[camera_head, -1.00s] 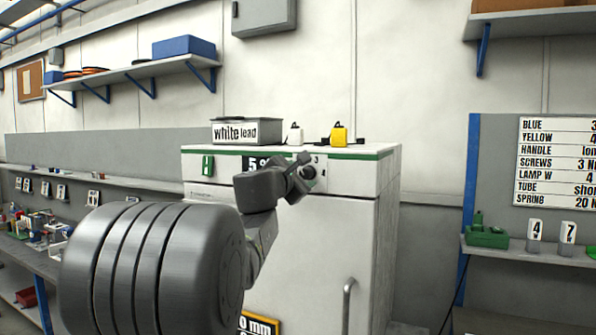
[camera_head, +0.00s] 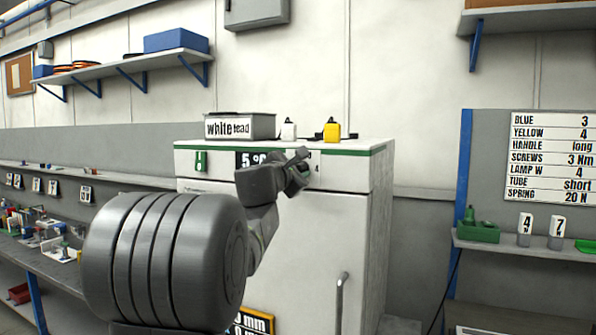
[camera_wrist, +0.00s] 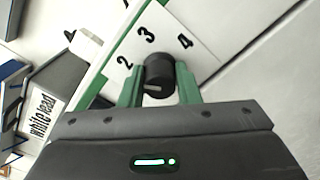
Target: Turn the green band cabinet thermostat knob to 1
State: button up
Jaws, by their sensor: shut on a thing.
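The white cabinet (camera_head: 322,225) with a green band (camera_head: 358,153) along its top edge stands in the middle of the head view. Its black thermostat knob (camera_wrist: 158,72) shows in the wrist view, on a white dial plate (camera_wrist: 172,40) with the numbers 2, 3 and 4 visible. A light pointer mark on the knob faces my gripper. The 1 is not in sight. My gripper (camera_wrist: 160,88) has its two green fingers on either side of the knob and is shut on it. In the head view my gripper (camera_head: 296,172) covers the knob.
A box labelled "white lead" (camera_head: 240,126), a white item (camera_head: 289,130) and a yellow item (camera_head: 332,130) stand on the cabinet top. A vertical handle (camera_head: 341,300) is on the cabinet door. A shelf (camera_head: 520,243) is at the right.

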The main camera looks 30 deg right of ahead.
jog(key=n+p, duration=0.1)
jog(key=n, duration=0.5)
jog(key=n+p, duration=0.1)
jog(key=n, duration=0.4)
jog(key=shift+n, duration=0.3)
dwell(0.3)
jog(key=shift+n, duration=0.3)
jog(key=o, duration=1)
